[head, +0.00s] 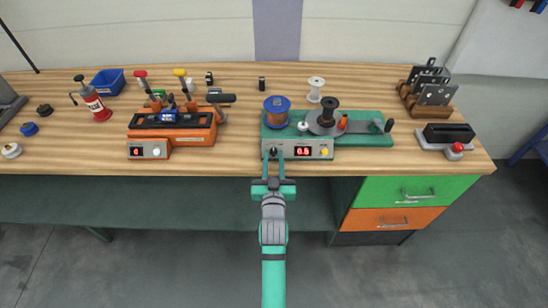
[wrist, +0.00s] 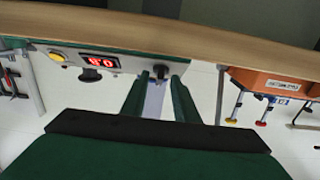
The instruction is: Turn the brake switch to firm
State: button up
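The brake switch appears to be the small black knob (head: 273,151) at the left end of the white front panel on the green strander (head: 366,140). In the wrist view, where the scene appears upside down, the knob (wrist: 160,71) shows between and just beyond my fingertips, with gaps on both sides. Its markings are too small to read, so its setting cannot be told. My gripper (head: 273,164) is open and empty in front of the panel, lined up with the knob. The wrist view shows the two green fingers (wrist: 160,88) apart.
The panel also has a red display (head: 303,151) reading about 0.5 and a yellow button (head: 324,152). Blue (head: 277,111) and black spools stand on the strander. An orange machine (head: 172,130) sits left on the wooden bench (head: 235,160). Drawers (head: 415,190) lie below right.

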jog(key=shift+w, duration=0.2)
grip_shut()
